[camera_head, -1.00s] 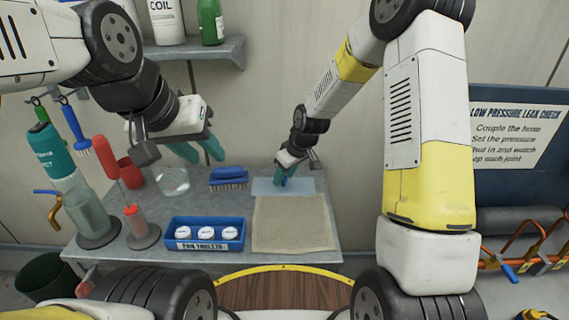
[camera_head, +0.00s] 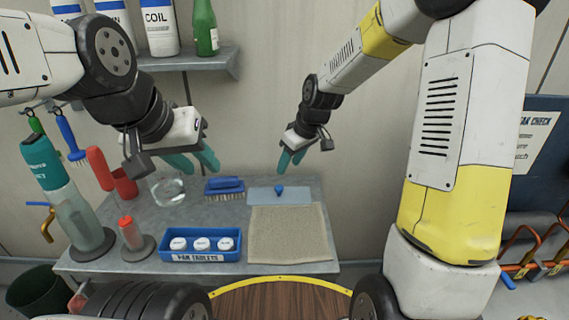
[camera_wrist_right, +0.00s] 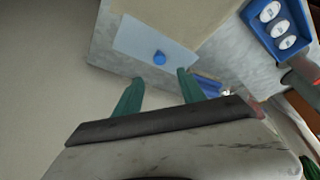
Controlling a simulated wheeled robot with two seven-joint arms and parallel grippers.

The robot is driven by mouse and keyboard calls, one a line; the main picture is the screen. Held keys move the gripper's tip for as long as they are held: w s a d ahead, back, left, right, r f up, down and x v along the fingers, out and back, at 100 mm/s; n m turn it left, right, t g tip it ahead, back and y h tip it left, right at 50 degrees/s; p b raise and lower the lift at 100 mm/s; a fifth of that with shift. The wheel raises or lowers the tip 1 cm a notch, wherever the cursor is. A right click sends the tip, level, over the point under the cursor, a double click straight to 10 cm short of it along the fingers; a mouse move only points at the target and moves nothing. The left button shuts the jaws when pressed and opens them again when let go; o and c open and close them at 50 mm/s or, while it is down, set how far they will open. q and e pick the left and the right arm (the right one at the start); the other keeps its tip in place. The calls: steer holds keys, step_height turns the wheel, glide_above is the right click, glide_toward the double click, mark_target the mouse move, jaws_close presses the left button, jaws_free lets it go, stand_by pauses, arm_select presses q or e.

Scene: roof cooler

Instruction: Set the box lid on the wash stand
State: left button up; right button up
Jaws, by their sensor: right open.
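The box lid (camera_head: 261,196) is a flat pale blue plate with a round blue knob (camera_head: 279,190). It lies flat on the grey wash stand (camera_head: 205,212), behind the beige mat. The lid also shows in the right wrist view (camera_wrist_right: 138,40). My right gripper (camera_head: 291,161) is open and empty, above and behind the lid, clear of the knob. The wrist view shows its two teal fingers apart (camera_wrist_right: 160,77), with the knob beyond their tips. My left gripper (camera_head: 195,162) hangs above the back left of the stand, its fingers apart and empty.
A blue brush (camera_head: 224,188) lies just left of the lid. A glass bowl (camera_head: 167,188) and bottles stand further left. A shelf (camera_head: 190,60) is above.

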steer(key=s+d+r+m+t+h, duration=0.1)
steer(key=s+d+r+m, duration=0.15)
steer(key=s+r, duration=0.3)
steer(key=s+d+r+m+t, duration=0.1)
steer(key=s+d+r, duration=0.3)
steer(key=r, duration=0.2)
steer(key=s+d+r+m, duration=0.2)
steer(key=s, duration=0.5)
steer(key=s+d+r+m+t, duration=0.1)
steer(key=s+d+r+m, duration=0.1)
steer(key=s, duration=0.5)
steer(key=shift+s+d+r+m, duration=0.15)
steer(key=shift+s+d+m, duration=0.1)
steer(key=shift+m, duration=0.2)
